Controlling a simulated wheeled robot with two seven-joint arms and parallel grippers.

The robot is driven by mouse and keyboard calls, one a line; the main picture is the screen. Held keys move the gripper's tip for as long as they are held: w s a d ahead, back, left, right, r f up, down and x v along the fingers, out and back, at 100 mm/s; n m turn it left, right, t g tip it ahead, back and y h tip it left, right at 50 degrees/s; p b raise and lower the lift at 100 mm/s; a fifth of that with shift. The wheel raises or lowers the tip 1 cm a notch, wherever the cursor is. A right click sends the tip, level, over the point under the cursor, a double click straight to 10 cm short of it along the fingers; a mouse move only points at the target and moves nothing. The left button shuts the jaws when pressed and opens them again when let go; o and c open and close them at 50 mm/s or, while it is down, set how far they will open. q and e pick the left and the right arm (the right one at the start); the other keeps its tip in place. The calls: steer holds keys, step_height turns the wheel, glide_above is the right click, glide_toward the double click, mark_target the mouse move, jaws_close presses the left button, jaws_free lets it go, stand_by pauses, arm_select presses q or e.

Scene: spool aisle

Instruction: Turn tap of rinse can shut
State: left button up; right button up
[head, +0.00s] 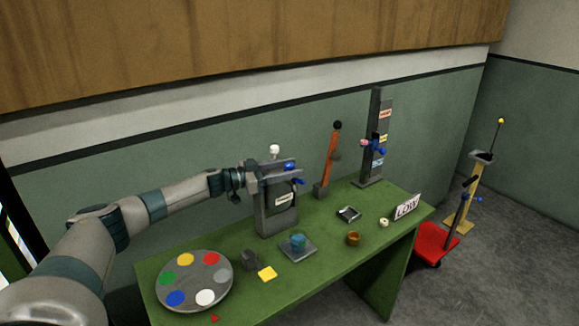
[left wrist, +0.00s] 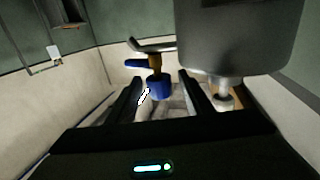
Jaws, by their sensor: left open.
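The rinse can, a grey can (head: 276,215) with a white label, stands on the green bench. Blue tap parts (head: 299,181) show at its upper right. In the left wrist view the blue tap (left wrist: 158,88) has a brass stem and a blue lever, beside a large grey body (left wrist: 235,35). My left gripper (head: 262,178) is at the upper part of the can. Its open fingers (left wrist: 160,100) appear on either side of the blue tap in the wrist view; contact cannot be told. The gripper partly hides the can top. My right gripper is not in view.
A round palette (head: 194,281) with coloured discs lies at the bench's left. An orange lever (head: 332,160) and a tall grey post (head: 374,135) stand behind. A red cart (head: 436,241) stands on the floor.

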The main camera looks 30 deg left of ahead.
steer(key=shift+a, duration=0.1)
arm_select(q)
steer(key=c, duration=1.1)
steer(key=shift+o, duration=0.2)
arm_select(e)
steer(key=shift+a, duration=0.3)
